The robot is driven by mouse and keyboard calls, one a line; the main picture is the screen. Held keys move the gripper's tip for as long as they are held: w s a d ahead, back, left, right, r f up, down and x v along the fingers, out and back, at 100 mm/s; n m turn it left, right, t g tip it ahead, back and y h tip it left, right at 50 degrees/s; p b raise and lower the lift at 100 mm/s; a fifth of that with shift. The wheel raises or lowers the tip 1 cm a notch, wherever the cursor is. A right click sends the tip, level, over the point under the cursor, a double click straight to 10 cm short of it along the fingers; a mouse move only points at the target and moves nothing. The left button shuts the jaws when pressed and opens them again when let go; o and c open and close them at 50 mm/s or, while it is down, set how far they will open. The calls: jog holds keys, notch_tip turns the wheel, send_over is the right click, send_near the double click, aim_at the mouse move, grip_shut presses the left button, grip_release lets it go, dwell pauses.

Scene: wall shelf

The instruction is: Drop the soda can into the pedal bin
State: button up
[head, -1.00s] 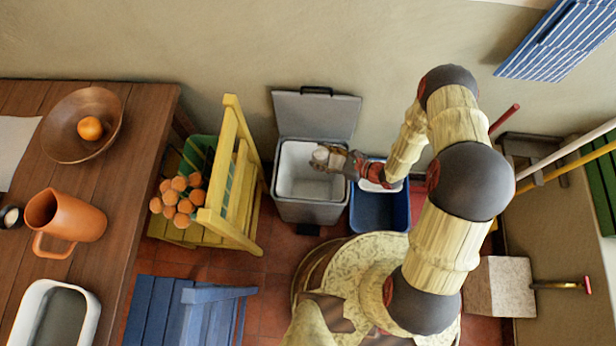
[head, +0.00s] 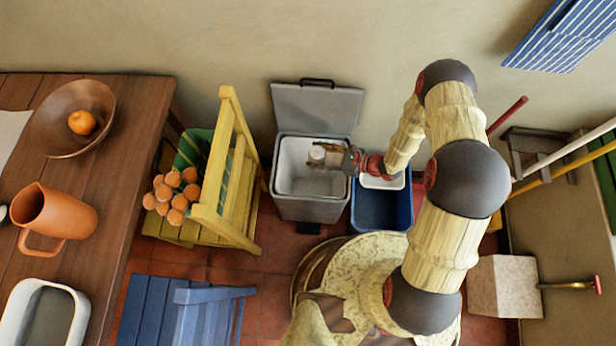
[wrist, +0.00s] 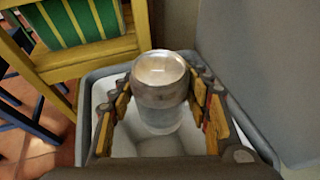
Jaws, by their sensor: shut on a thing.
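The soda can (wrist: 160,92) is silver with a pale top and stands upright between my gripper's fingers in the wrist view. In the head view the can (head: 317,153) is small, at the tip of my gripper (head: 326,159). My gripper, which also shows in the wrist view (wrist: 162,110), is shut on the can. The grey pedal bin (head: 310,208) has its lid (head: 317,108) up against the wall. The can is over the bin's white open inside, which also shows below it in the wrist view. The can's exact height relative to the rim is hard to tell.
A blue bin (head: 383,210) with something white in its top stands right of the pedal bin. A blue chair (head: 185,308) and wooden table (head: 120,180) lie farther left.

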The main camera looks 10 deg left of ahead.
jog(key=o, duration=0.9)
jog(key=shift+c, duration=0.2)
jog(key=v, duration=1.2)
jog(key=shift+f, duration=0.15)
